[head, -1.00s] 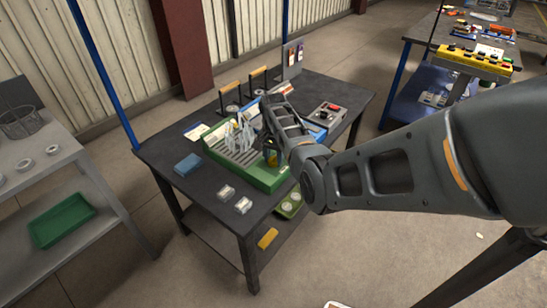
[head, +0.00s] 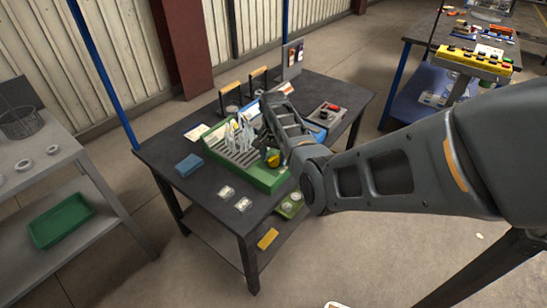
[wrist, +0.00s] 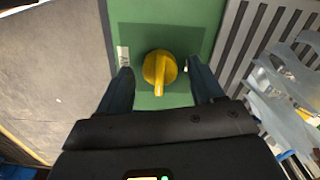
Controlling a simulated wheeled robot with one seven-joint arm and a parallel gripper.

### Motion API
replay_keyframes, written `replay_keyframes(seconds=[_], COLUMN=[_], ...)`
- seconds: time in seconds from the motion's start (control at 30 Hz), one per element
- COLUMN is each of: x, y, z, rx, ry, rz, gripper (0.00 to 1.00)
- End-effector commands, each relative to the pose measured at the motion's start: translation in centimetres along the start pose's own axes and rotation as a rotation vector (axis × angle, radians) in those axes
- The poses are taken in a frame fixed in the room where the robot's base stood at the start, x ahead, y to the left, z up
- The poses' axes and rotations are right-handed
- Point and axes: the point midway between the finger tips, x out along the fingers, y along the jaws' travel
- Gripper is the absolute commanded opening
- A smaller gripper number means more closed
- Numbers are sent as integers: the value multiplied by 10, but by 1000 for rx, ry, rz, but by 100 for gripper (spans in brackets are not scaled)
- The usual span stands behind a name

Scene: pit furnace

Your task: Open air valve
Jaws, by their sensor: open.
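A round yellow knob (wrist: 160,68) with a raised grip bar sits on a green panel (wrist: 160,38); I take it as the air valve. Its bar points to the bottom of the wrist view. My gripper (wrist: 159,74) is open, with one dark finger on each side of the knob and a gap to each. In the head view, the yellow knob (head: 272,158) shows at the near right part of the green unit (head: 268,183) on the dark table. My gripper there is mostly hidden by my arm.
In the wrist view, grey slats (wrist: 248,40) with pale upright pieces lie right of the panel. On the dark table (head: 172,150) are a blue block (head: 188,165), two small white-topped items (head: 242,204) and a grey box with red buttons (head: 327,114). The table's near left is mostly clear.

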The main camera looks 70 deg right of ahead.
Motion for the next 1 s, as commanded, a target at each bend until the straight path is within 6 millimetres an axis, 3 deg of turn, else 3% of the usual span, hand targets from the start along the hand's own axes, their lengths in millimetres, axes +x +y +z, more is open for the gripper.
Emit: replay_keyframes(seconds=[0.43, 1.0], x=[-63, -72], y=[0, 0], z=[0, 0], rx=[0, 0], ry=[3, 1], rz=[-2, -1], gripper=[67, 67])
